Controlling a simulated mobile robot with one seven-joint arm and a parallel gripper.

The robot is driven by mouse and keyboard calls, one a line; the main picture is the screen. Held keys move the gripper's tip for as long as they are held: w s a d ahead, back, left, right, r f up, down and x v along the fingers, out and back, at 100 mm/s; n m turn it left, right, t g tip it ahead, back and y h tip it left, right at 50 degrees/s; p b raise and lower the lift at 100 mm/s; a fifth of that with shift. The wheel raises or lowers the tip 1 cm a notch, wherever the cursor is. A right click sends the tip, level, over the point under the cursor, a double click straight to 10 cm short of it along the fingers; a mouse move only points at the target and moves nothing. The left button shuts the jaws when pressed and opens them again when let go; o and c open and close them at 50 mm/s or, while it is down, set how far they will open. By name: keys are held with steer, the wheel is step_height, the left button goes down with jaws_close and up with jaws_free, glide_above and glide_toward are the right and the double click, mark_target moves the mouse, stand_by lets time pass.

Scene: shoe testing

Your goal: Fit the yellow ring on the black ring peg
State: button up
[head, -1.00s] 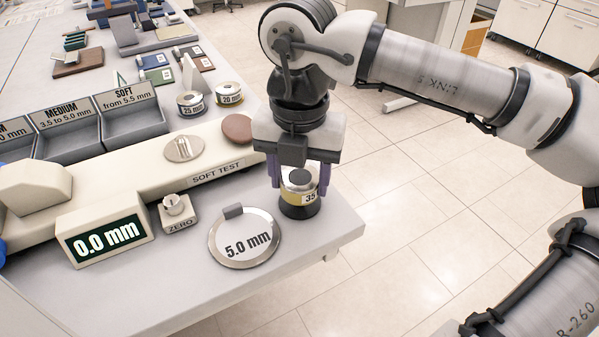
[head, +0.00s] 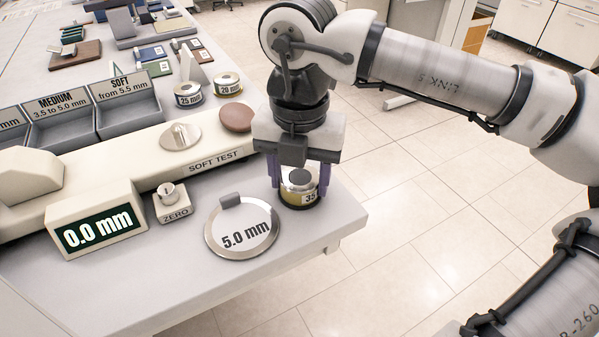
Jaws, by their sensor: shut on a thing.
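The yellow ring (head: 298,199), with a pale top and a label reading 35, is between the purple fingers of my gripper (head: 300,188). My gripper points straight down and is shut on the ring's sides. The dark top of the black ring peg (head: 299,177) shows in the ring's central hole, so the ring is around the peg. The ring looks level and low, with only a thin dark edge below it. Whether it touches the peg's base fully is too small to tell.
A round 5.0 mm plate (head: 242,236) lies left of the ring. A ZERO knob (head: 171,201) and a 0.0 mm display (head: 97,231) are further left. Two other rings, 25 mm (head: 188,94) and 20 mm (head: 228,84), stand behind. The table's right edge is close by.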

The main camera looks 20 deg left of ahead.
mark_target(300, 178)
steer(key=o, duration=1.1)
steer(key=shift+r, duration=0.1)
step_height(300, 178, up, 14)
steer(key=shift+f+p, duration=0.15)
steer(key=shift+p, duration=0.25)
